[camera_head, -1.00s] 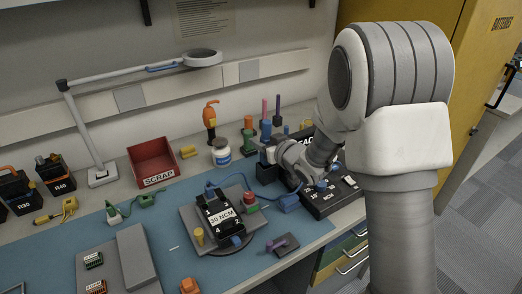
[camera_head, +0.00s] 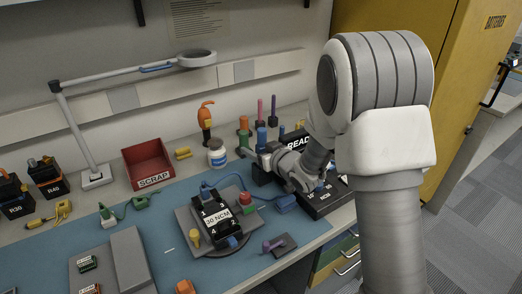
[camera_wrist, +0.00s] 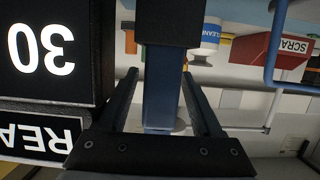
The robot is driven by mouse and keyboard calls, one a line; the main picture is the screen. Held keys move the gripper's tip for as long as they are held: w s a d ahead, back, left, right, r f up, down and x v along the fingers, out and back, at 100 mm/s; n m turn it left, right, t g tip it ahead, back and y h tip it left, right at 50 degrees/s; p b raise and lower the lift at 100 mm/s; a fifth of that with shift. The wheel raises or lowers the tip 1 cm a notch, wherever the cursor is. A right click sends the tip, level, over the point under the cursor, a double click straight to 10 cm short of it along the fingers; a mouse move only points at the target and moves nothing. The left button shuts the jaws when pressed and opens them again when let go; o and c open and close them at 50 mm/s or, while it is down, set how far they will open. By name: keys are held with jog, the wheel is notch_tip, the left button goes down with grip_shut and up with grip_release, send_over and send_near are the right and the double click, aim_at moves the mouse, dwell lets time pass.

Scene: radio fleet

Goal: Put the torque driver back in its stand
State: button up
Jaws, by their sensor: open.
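What I take to be the torque driver is a blue upright bar (camera_wrist: 162,92) in the wrist view. It meets a black block (camera_wrist: 171,22); whether it is seated in that block or in its stand I cannot tell. My gripper (camera_wrist: 160,82) is open, with one finger on each side of the blue bar and narrow gaps visible. In the head view my gripper (camera_head: 262,154) is at the back right of the bench, partly hidden by my wrist. A blue upright top (camera_head: 261,133) shows just behind it, probably the same bar.
A black box with white "30" (camera_wrist: 42,50) stands close beside the gripper, with a "REA…" label (camera_wrist: 40,137). A red scrap bin (camera_head: 149,163) stands left.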

jog(key=shift+r, duration=0.1)
jog(key=p+v, duration=0.1)
jog(key=v, duration=1.5)
jog(key=s+d+r+m+g+h, duration=0.1)
jog(key=s+d+r+m+h, duration=0.1)
jog(key=d+r+h, duration=0.3)
jog(key=s+d+r+m+h, duration=0.2)
jog(key=s+d+h, duration=0.1)
jog(key=d, duration=0.3)
jog(key=s+r+m+g, duration=0.1)
jog(key=s+g, duration=0.1)
jog(key=s, duration=0.6)
jog(key=s+a+r+m+g, duration=0.1)
jog(key=s+g, duration=0.2)
jog(key=s, duration=0.6)
jog(key=shift+s+a+m+g, duration=0.3)
jog(key=shift+a+m, duration=0.05)
jog(key=shift+m, duration=0.05)
jog(key=shift+r, duration=0.1)
